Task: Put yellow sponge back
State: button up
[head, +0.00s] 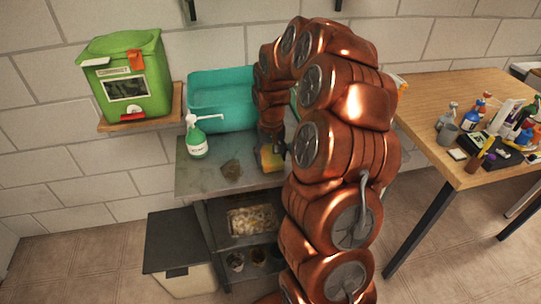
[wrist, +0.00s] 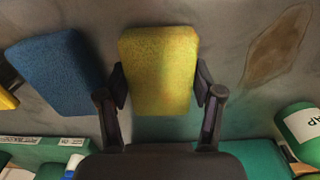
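The yellow sponge (wrist: 158,68) is upright in the picture between my two fingertips in the wrist view. My gripper (wrist: 160,85) is closed against its left and right sides, with no clear gap. In the head view the yellow sponge (head: 270,159) shows below my gripper (head: 272,143), over the right part of the grey metal top (head: 218,180). I cannot tell whether the sponge touches the top. My arm hides part of the area behind it.
A blue sponge (wrist: 62,72) lies to the left in the wrist view. A teal tub (head: 220,112) stands behind; a pump bottle (head: 196,142) stands at left.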

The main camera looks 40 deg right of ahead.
aim_at(271, 155)
jog(key=o, duration=0.5)
jog(key=shift+c, duration=0.2)
notch_tip(271, 155, up, 10)
jog(key=shift+r+b, duration=0.1)
jog(key=shift+b, duration=0.7)
jog(key=s+a+r+n, duration=0.3)
jog(key=s+a, duration=1)
jog(key=a, duration=0.2)
jog(key=s+a+f+g, duration=0.1)
jog(key=s+a+f, duration=0.1)
jog(key=s, duration=0.6)
jog(key=s+a+f+n, duration=0.1)
jog(key=s+a+f, duration=0.2)
jog(key=s, duration=0.6)
jog(key=shift+s+a+f+n+g, duration=0.2)
jog(key=shift+a+n+g, duration=0.1)
jog(key=shift+a+g, duration=0.15)
